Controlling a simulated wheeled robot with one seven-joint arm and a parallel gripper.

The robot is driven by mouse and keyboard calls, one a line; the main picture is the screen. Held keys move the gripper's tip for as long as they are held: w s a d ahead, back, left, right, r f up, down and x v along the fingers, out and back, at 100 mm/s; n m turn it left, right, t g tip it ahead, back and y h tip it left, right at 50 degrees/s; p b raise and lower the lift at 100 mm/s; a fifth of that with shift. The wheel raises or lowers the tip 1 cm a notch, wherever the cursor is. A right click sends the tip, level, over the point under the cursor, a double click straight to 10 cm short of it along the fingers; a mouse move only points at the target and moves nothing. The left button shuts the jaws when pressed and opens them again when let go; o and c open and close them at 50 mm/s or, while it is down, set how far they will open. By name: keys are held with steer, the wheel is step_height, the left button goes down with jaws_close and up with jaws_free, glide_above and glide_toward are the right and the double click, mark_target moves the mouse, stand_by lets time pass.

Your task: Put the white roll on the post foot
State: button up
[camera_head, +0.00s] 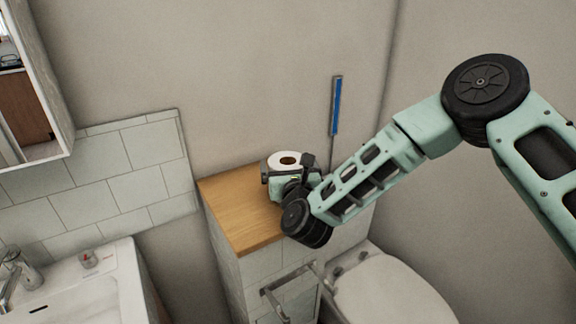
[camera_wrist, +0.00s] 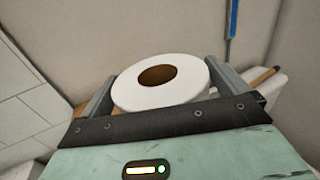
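The white roll (camera_head: 273,158), with its brown core facing up, is at the back right of the wooden ledge top. It also shows in the wrist view (camera_wrist: 186,92), upright with a slight tilt. My gripper (camera_head: 288,170) has one finger on each side of the roll, and both fingers appear to touch it; the fingers also show in the wrist view (camera_wrist: 160,70). The roll's underside is hidden, so I cannot tell whether it rests on the wood. I cannot clearly make out the post foot. A thin upright post with a blue panel (camera_head: 336,108) is behind the gripper, its lower end hidden by my arm.
The wooden ledge top (camera_head: 240,205) has bare room at front left. A toilet (camera_head: 390,290) is at lower right, and a metal rail (camera_head: 290,279) is on the ledge's front. A sink (camera_head: 90,290) is at lower left. The wall stands close behind the roll.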

steer(key=shift+s+r, duration=0.1)
steer(key=shift+r, duration=0.1)
steer(key=b+v, duration=0.3)
steer(key=v, duration=0.7)
steer(key=shift+s+f, duration=0.15)
steer(key=shift+s, duration=0.2)
steer(key=s+a+f+n+g+y, duration=0.1)
steer(key=s+a+n+g+y, duration=0.15)
steer(key=s+n+g, duration=0.65)
steer(key=s+a+f+n+g+y, duration=0.1)
steer(key=s+a+n+g+y, duration=0.15)
steer(key=n, duration=1.25)
steer(key=s+d+r+n+g+h, duration=0.3)
steer(key=s+d+n+g+h, duration=0.3)
steer(key=s+d+n, duration=1.1)
steer(key=shift+d+h+b, duration=0.3)
steer(key=shift+d+h, duration=0.8)
